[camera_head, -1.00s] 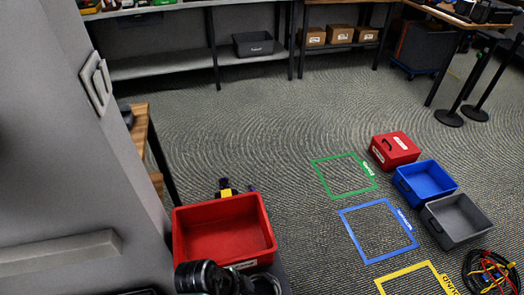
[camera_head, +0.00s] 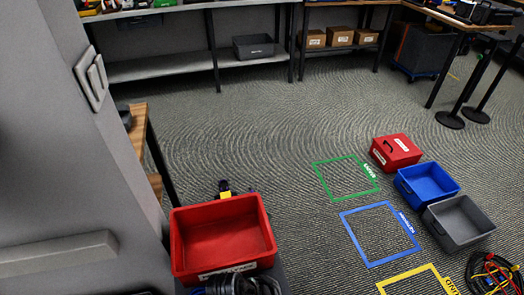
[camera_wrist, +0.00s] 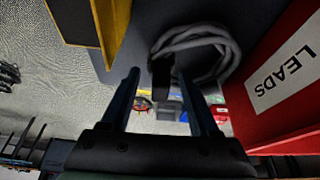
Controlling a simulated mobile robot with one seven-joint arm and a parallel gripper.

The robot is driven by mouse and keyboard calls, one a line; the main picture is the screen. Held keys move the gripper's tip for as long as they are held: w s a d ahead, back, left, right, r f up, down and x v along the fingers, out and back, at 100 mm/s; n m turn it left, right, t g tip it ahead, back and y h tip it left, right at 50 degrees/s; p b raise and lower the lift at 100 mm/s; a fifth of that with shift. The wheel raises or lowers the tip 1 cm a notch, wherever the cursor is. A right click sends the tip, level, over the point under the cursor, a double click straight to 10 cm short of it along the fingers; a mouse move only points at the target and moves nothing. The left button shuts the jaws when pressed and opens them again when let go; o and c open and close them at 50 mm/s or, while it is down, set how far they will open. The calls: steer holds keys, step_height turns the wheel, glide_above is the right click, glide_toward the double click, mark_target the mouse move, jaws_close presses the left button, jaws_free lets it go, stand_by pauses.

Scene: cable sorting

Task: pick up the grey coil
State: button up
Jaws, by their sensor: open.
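A grey coil (camera_wrist: 224,44) of thick cable lies on a dark surface in the wrist view, beside the red bin's wall. My gripper (camera_wrist: 158,72) is open, with its two fingers apart just short of the coil. A dark strap-like piece (camera_wrist: 161,80) hangs from the coil's near left side and shows between the fingertips. Nothing is clearly held. In the head view, dark shapes at the bottom edge in front of the red bin are cut off, and I cannot tell the coil there.
A red bin (camera_head: 188,234) stands close, its LEADS label (camera_wrist: 287,62) facing the coil. A yellow-edged item (camera_wrist: 104,25) borders the left. Blue (camera_head: 428,198) and grey (camera_head: 459,241) bins and a cable tangle (camera_head: 493,271) lie right. Floor between is clear apart from taped squares.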

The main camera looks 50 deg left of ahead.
jaws_close()
steer(key=shift+r, duration=0.15)
